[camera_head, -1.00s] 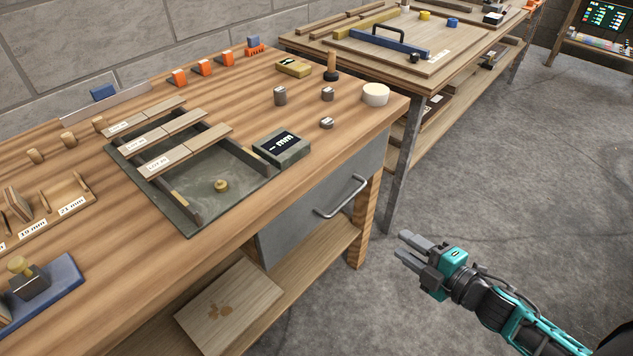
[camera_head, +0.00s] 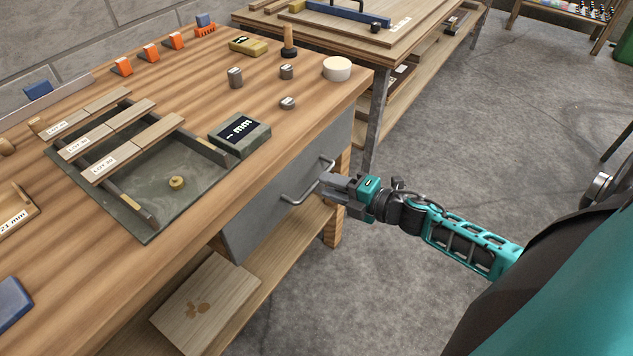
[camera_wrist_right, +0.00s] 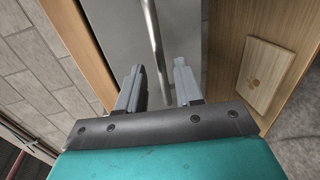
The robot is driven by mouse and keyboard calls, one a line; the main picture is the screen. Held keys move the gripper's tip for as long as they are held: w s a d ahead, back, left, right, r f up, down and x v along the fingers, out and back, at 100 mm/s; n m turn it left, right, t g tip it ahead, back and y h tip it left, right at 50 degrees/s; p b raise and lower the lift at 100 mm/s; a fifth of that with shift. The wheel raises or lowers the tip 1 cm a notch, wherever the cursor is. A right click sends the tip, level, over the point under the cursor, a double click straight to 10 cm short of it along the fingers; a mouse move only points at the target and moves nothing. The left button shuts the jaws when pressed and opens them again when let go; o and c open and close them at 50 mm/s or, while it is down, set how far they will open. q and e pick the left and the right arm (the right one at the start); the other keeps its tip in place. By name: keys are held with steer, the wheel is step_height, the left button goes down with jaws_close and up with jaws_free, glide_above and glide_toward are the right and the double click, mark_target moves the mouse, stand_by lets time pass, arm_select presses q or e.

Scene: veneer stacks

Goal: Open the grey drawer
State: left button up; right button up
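The grey drawer (camera_head: 262,213) sits under the wooden workbench top, its front flush with the bench. Its metal bar handle (camera_head: 303,186) runs along the front. My right gripper (camera_head: 326,183) is at the right part of the handle in the head view. In the right wrist view, the two fingers of the gripper (camera_wrist_right: 159,84) are apart with a gap between them. The handle (camera_wrist_right: 153,30) rises ahead of that gap, and the grey drawer front (camera_wrist_right: 118,30) lies behind it. Whether the fingers touch the handle cannot be told. My left gripper is out of view.
The workbench top (camera_head: 185,62) carries a tray with wooden strips, a digital gauge (camera_head: 240,132), metal weights and a white cylinder (camera_head: 337,68). A wooden board (camera_head: 205,305) lies on the lower shelf. The floor (camera_head: 450,130) right of the bench is open.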

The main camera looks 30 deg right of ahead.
steer(key=shift+x, duration=2.2)
jaws_close()
